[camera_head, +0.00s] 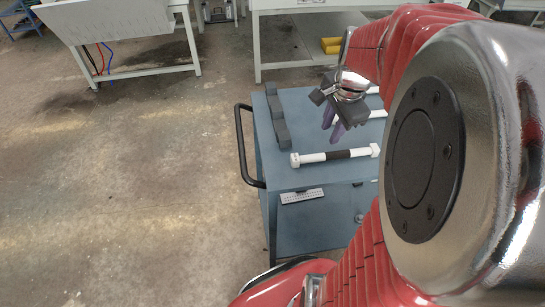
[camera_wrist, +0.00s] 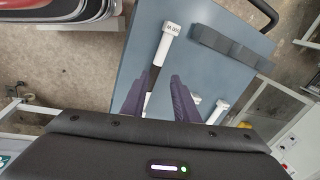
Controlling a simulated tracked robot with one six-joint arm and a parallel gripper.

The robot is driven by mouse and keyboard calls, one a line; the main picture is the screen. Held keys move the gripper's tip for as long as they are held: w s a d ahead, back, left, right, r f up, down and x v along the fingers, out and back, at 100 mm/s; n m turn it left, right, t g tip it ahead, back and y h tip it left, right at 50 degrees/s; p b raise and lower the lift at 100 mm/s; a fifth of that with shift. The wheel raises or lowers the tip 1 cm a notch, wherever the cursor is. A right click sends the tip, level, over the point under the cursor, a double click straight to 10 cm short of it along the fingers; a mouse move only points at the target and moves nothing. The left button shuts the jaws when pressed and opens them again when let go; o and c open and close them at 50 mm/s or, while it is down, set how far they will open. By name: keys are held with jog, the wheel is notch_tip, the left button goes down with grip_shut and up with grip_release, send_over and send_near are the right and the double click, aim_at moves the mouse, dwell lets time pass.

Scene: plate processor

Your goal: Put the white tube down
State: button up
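A white tube (camera_head: 314,157) with a black middle band and wider end caps lies on the blue-grey cart top (camera_head: 280,178), near its front edge. It also shows in the wrist view (camera_wrist: 164,46), where its far end points up and its near part is partly hidden by a finger. My gripper (camera_head: 333,124), with purple fingers, is above the cart just behind this tube. In the wrist view my gripper (camera_wrist: 158,98) has its fingers apart, with nothing clasped between them.
A dark notched rack (camera_head: 278,118) stands along the cart's left side. Another white tube (camera_wrist: 217,111) lies farther back, partly hidden. The cart has a black handle (camera_head: 242,150) on the left and a lower shelf. Open floor lies left of the cart; white tables stand behind.

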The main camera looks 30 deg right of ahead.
jog(key=s+a+r+n+t, duration=0.1)
jog(key=s+a+r+n, duration=0.1)
jog(key=a+n, duration=0.4)
jog(key=s+a+r+n+t, duration=0.1)
jog(key=s+a+r+n, duration=0.1)
jog(key=a+n, duration=0.4)
jog(key=s+a+r+n+t, duration=0.1)
jog(key=s+a+n, duration=0.3)
jog(key=a, duration=0.6)
jog(key=r+n, duration=0.1)
jog(key=n, duration=0.1)
jog(key=shift+n+y, duration=0.4)
jog(key=shift+s+a+r, duration=0.1)
jog(key=shift+s, duration=0.1)
